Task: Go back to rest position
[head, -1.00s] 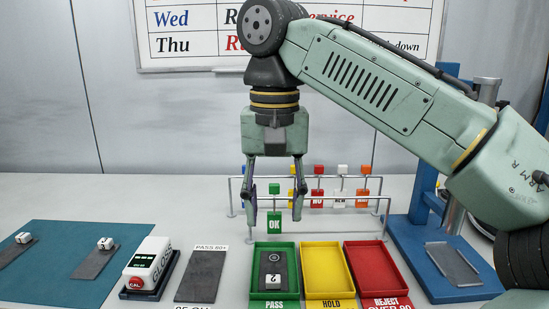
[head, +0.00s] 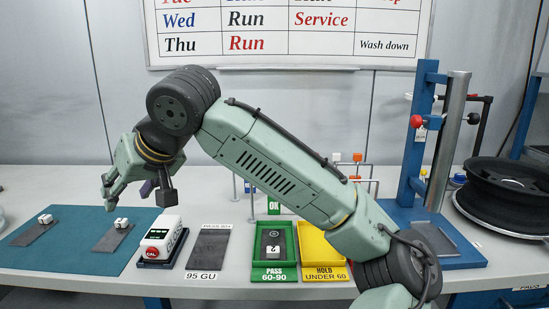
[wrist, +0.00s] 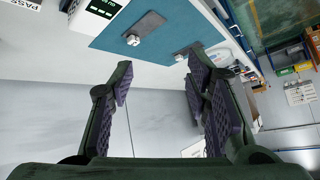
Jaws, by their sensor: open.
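My gripper (head: 126,190) is at the left in the head view, tilted toward the left and raised above the teal mat (head: 75,255). Its fingers are spread apart with nothing between them. The wrist view shows the same open gripper (wrist: 160,68), with the teal mat (wrist: 165,40) and two grey plates beyond the fingertips. My arm runs from the lower right across the middle of the head view and hides the red tray.
A gloss meter (head: 160,242) and a dark panel (head: 208,250) stand right of the mat. The green tray (head: 272,274) holds a dark plate marked 2; the yellow tray (head: 312,240) looks empty where seen. A blue press stand (head: 420,150) and black wheel (head: 505,190) are at right.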

